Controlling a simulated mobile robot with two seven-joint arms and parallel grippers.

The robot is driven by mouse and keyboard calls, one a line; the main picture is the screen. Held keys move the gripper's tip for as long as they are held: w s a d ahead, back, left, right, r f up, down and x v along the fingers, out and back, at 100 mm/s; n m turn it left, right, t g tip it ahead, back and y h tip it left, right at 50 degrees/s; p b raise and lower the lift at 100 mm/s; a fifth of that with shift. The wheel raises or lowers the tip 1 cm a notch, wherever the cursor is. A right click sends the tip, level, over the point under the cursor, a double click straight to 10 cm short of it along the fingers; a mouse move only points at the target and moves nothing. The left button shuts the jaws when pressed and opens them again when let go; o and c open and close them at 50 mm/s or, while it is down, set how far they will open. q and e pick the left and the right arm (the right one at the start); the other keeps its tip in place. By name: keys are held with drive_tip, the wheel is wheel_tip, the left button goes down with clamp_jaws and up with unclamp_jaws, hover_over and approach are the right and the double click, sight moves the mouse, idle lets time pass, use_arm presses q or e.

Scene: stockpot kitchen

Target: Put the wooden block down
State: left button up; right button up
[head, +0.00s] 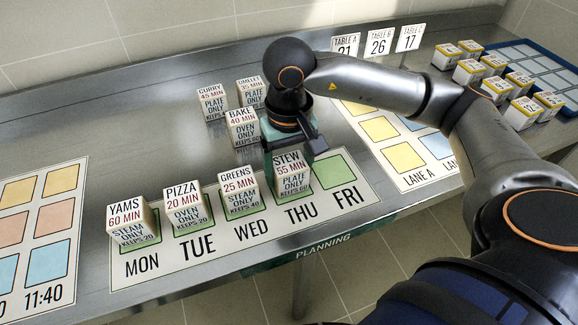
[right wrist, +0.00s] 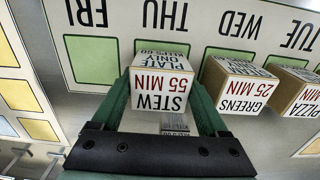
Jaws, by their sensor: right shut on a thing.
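The wooden block labelled STEW 55 MIN (head: 292,181) is at the THU place of the planning board (head: 236,235). It looks upright, and part of the green THU square shows behind it in the right wrist view. My right gripper (head: 281,158) is shut on this block; in the right wrist view the green fingers stand on either side of the block (right wrist: 163,85). I cannot tell whether its underside touches the board. My left gripper is not in view.
Blocks YAMS (head: 129,221), PIZZA (head: 186,206) and GREENS (head: 239,190) stand on MON, TUE and WED. The FRI square (head: 333,171) is bare. BAKE (head: 243,127), CURRY (head: 212,101) and OMELET (head: 251,91) blocks stand behind. Several blocks stand near a blue tray (head: 538,48) at right.

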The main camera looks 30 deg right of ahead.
sight(289, 164)
drive_tip(key=shift+f+b, duration=0.25)
drive_tip(key=shift+b, duration=0.05)
drive_tip(key=o, duration=1.4)
drive_tip(key=shift+r, duration=0.1)
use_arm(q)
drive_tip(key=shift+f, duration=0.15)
use_arm(e)
drive_tip(key=shift+r+p, duration=0.25)
drive_tip(key=shift+p, duration=0.15)
wheel_tip(289, 164, up, 11)
drive_tip(key=shift+f+p, duration=0.15)
drive_tip(key=shift+p, duration=0.6)
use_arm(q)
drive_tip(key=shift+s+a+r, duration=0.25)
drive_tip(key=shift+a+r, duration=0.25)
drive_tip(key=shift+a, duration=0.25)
use_arm(e)
drive_tip(key=shift+r, duration=0.55)
